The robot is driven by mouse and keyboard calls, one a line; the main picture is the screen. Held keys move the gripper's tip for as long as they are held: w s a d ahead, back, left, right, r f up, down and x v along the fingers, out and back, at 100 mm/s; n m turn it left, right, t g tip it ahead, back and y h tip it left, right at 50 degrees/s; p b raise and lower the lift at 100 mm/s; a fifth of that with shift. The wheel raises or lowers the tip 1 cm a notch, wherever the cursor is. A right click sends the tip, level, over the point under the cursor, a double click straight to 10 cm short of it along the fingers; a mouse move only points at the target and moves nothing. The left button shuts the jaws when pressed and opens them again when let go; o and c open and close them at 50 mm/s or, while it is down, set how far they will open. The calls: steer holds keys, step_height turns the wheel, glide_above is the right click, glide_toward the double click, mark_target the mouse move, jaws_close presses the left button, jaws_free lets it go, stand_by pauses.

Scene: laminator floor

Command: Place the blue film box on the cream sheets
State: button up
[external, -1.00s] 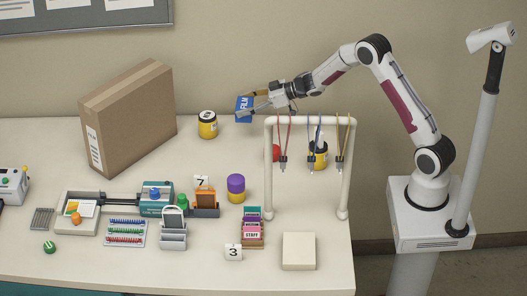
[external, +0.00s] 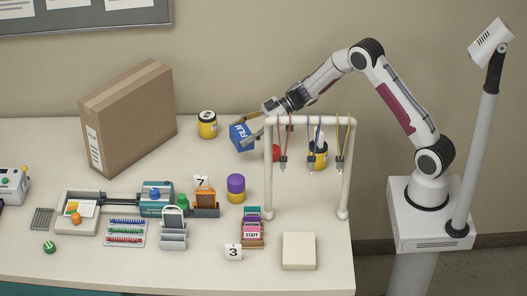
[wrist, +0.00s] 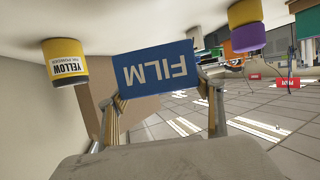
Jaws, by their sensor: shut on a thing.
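The blue film box (external: 241,138) is held in the air above the back of the table, tilted, left of the white frame. My gripper (external: 252,133) is shut on it, with one finger on either side. In the wrist view the film box (wrist: 157,68) shows its FILM label upside down between the fingers of my gripper (wrist: 164,102). The cream sheets (external: 299,251) form a square stack at the table's front right, well apart from the box. Nothing lies on top of them.
The white frame (external: 268,180) with hanging coloured lanyards stands between my gripper and the cream sheets. A yellow tin (external: 207,126) is left of the box. A purple-and-yellow tin (external: 236,188) and a card holder (external: 252,229) stand left of the sheets.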

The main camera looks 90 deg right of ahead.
mark_target(299, 239)
steer(key=s+a+f+n+g+y, duration=0.1)
steer(key=s+a+n+y, duration=0.1)
steer(key=a, duration=0.3)
steer(key=s+a+f+n+g+y, duration=0.1)
steer(key=s+a+n+g+y, duration=0.1)
steer(key=a, duration=0.3)
steer(key=s+a+f+n+g+y, duration=0.1)
steer(key=s+a+n+g+y, duration=0.1)
steer(key=a, duration=0.4)
steer(key=shift+s+f+n+y, duration=0.25)
steer(key=shift+s+n+y, duration=0.1)
steer(key=shift+n, duration=0.25)
steer(key=s+a+n+g, duration=0.2)
steer(key=s+a, duration=0.1)
steer(key=s+a+f+n+g+y, duration=0.1)
steer(key=s+a+n+g, duration=0.1)
steer(key=s+a, duration=0.1)
steer(key=s+a+n+g+y, duration=0.1)
steer(key=s+a+n+g, duration=0.1)
steer(key=s, duration=0.3)
steer(key=shift+s+a+f+g, duration=0.1)
steer(key=shift+a+f+g, duration=0.15)
steer(key=shift+a+g, duration=0.3)
steer(key=shift+s+g, duration=0.25)
steer(key=shift+s, duration=0.15)
steer(key=shift+a, duration=0.2)
